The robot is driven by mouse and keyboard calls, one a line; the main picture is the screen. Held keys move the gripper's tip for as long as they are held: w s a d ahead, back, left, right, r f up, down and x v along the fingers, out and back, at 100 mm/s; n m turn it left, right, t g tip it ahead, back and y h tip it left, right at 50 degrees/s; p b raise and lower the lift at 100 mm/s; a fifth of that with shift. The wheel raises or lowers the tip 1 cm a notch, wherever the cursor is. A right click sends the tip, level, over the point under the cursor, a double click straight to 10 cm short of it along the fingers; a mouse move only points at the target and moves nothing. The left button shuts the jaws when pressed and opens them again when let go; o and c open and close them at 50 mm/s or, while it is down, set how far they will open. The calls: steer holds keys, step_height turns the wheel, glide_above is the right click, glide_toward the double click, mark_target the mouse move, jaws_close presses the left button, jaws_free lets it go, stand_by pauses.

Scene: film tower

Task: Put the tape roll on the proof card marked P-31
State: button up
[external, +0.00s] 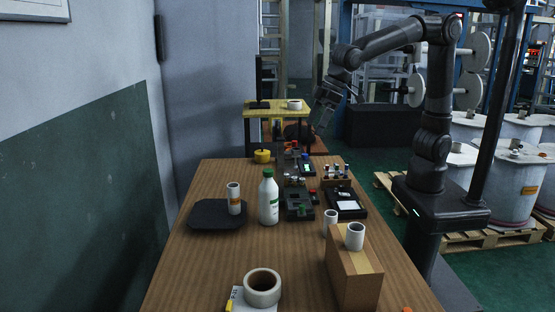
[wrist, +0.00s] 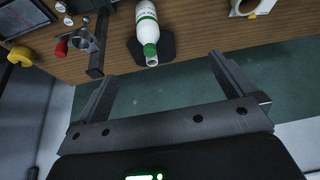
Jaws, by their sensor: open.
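A large white tape roll (external: 262,287) lies flat near the front of the wooden table in the external view. A white card (external: 238,299) shows at its left side; I cannot tell whether the roll rests on it, and no P-31 mark is readable. A round white ring, possibly a tape roll, shows at the top right of the wrist view (wrist: 236,10). A smaller white roll (external: 294,105) lies on the yellow stand behind the table. My gripper (external: 325,118) is raised beyond the table's far right corner, open and empty; its spread fingers show in the wrist view (wrist: 162,68).
A white bottle with a green cap (external: 269,198) stands mid-table, beside a black pad (external: 204,215) bearing a white cylinder (external: 234,196). A cardboard box (external: 350,270) carries another cylinder (external: 355,236). Dark devices (external: 298,203) crowd the right side. The table's left front is clear.

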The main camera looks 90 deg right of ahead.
steer(key=s+d, duration=0.7)
steer(key=s, duration=0.5)
steer(key=s+d+f, duration=0.1)
steer(key=s+d, duration=0.6)
steer(key=s, duration=0.6)
steer(key=shift+s+d+f+t, duration=0.15)
steer(key=shift+d+f+t, duration=0.15)
steer(key=shift+t, duration=0.1)
